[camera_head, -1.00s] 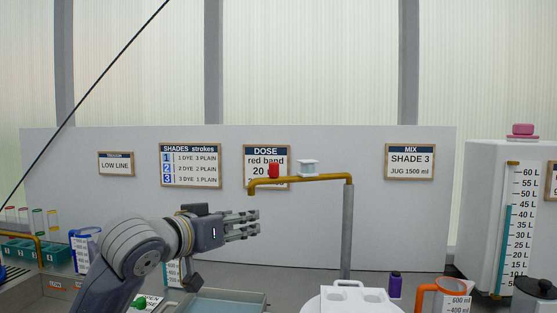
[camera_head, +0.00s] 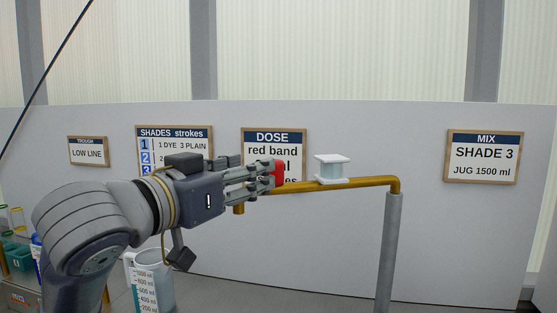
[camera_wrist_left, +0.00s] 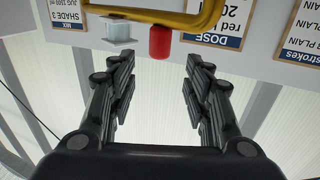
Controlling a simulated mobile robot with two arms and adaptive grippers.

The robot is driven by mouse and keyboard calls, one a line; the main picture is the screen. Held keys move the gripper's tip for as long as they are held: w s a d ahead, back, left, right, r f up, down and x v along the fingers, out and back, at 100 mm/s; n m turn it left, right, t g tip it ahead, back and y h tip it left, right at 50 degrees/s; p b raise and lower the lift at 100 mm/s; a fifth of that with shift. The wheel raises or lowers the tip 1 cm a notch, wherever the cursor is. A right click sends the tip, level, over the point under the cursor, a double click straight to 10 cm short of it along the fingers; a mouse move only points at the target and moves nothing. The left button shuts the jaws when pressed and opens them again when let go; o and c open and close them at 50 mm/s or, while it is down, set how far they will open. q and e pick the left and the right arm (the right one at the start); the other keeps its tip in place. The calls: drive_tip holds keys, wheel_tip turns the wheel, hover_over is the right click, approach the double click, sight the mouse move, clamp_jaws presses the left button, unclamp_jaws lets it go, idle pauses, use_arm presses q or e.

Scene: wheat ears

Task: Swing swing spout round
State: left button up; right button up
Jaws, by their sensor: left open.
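The swing spout is a brass pipe (camera_head: 365,182) on top of a grey post (camera_head: 389,250). It runs left from the post and ends in a short downward tip (camera_head: 239,208). A red knob (camera_head: 279,172) and a clear-and-white block (camera_head: 332,169) sit on the pipe. My left gripper (camera_head: 270,178) is open at the red knob in the head view. In the left wrist view the red knob (camera_wrist_left: 160,42) lies ahead of the spread fingers (camera_wrist_left: 158,85), under the pipe (camera_wrist_left: 150,15) in that picture, and nothing is between the fingers. My right gripper is not in view.
A grey wall panel (camera_head: 340,240) stands behind with signs, including the DOSE sign (camera_head: 273,137) and MIX sign (camera_head: 485,157). A graduated clear jug (camera_head: 152,280) stands below my left wrist. The space right of the post is clear.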

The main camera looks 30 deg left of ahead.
sight(276, 160)
use_arm(q)
drive_tip(key=w, duration=0.3)
drive_tip(key=w+p, duration=0.1)
drive_tip(key=w, duration=0.4)
drive_tip(key=shift+w+d+p, duration=0.3)
drive_tip(key=shift+w, duration=0.3)
drive_tip(key=shift+c, duration=0.3)
clamp_jaws()
